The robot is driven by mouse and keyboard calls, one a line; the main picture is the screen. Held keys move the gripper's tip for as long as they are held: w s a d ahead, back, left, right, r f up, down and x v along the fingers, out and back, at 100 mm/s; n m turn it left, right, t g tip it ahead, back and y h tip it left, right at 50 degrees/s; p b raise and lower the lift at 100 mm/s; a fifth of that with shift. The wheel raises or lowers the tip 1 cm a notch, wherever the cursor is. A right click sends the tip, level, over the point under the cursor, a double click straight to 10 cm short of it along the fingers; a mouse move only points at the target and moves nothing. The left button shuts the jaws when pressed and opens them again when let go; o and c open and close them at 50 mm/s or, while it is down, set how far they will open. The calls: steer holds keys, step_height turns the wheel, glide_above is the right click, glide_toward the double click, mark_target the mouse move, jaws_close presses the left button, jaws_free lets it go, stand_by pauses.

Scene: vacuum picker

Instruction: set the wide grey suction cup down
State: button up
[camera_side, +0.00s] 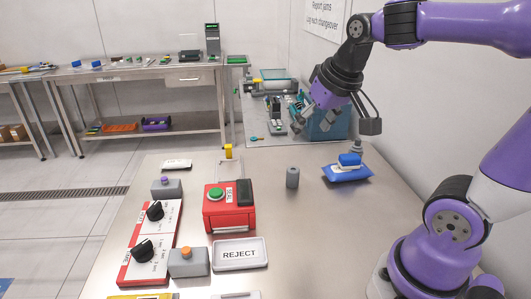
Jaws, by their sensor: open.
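A small grey cylinder (292,178) stands upright on the steel table, right of the red box. Another small grey piece (356,147) stands farther back, behind the blue packet, and is partly hidden. I cannot tell from this view which of them is the wide grey suction cup. My gripper (304,118) is open above the far part of the table, up and behind the grey cylinder. Its fingers overlap the blue-green machine behind, and I see nothing held between them.
A blue packet (347,176) with a blue and white block on it lies at the right. The red box with a green button (229,208), a knob panel (150,243) and the REJECT tray (240,254) fill the left and front. Bare table lies right of the tray.

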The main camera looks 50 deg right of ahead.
steer(key=s+a+f+n+y, duration=0.1)
steer(key=s+a+f+n, duration=0.1)
steer(key=s+a+n, duration=0.2)
steer(key=s+a, duration=0.1)
steer(key=a, duration=0.1)
steer(key=shift+a+f+t+y, duration=0.25)
steer(key=shift+a+t+y, duration=0.15)
stand_by(0.8)
